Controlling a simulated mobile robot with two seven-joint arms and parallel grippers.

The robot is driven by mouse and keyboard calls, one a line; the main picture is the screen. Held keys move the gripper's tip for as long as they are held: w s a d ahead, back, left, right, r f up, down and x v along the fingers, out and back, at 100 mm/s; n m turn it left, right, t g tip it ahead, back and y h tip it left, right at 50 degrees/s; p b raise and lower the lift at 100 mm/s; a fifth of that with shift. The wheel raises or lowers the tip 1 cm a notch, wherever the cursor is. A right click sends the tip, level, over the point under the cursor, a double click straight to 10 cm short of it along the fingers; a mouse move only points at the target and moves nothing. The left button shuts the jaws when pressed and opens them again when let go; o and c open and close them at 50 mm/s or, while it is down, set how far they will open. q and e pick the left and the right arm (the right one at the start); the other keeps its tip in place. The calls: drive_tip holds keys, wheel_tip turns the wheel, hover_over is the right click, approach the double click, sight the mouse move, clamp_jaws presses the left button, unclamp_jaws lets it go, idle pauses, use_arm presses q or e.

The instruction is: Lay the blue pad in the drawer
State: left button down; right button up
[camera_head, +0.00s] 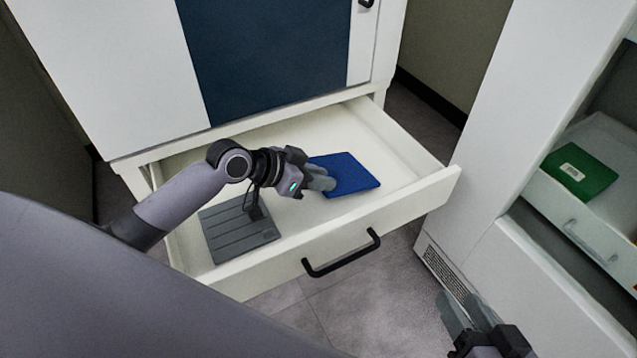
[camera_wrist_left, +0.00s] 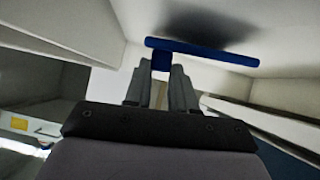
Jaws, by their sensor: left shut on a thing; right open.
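The blue pad (camera_head: 350,173) is thin and flat and is inside the open white drawer (camera_head: 410,200), on its right side in the head view. My left gripper (camera_head: 322,182) is shut on the pad's near left edge. In the left wrist view the pad (camera_wrist_left: 215,54) shows as a thin blue bar beyond the fingers of my left gripper (camera_wrist_left: 160,85), with a dark shadow close by on the pale drawer surface. I cannot tell whether the pad touches the drawer floor. My right gripper (camera_head: 465,315) is open and empty, outside the drawer at the lower right.
A grey ribbed plate (camera_head: 238,228) lies at the drawer's left. The drawer front has a black handle (camera_head: 342,254). Floor is clear below the drawer.

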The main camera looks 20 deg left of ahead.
use_arm(q)
drive_tip(key=shift+f, duration=0.1)
drive_tip(key=c, duration=0.9)
unclamp_jaws()
drive_tip(key=shift+f, duration=0.1)
drive_tip(key=shift+c, duration=0.2)
drive_tip(key=shift+a+r, duration=0.1)
drive_tip(key=shift+r, duration=0.1)
drive_tip(key=p+v, duration=0.3)
drive_tip(key=v, duration=0.8)
drive_tip(key=shift+s+a+r+p, duration=0.15)
drive_tip(key=shift+s+r+p, duration=0.1)
drive_tip(key=shift+p, duration=0.15)
use_arm(e)
drive_tip(key=d, duration=0.1)
drive_tip(key=d+h, duration=0.1)
drive_tip(key=h, duration=0.1)
drive_tip(key=shift+s+d+r+n, duration=0.3)
drive_tip(key=shift+s+d+r, duration=0.1)
drive_tip(key=shift+d, duration=0.1)
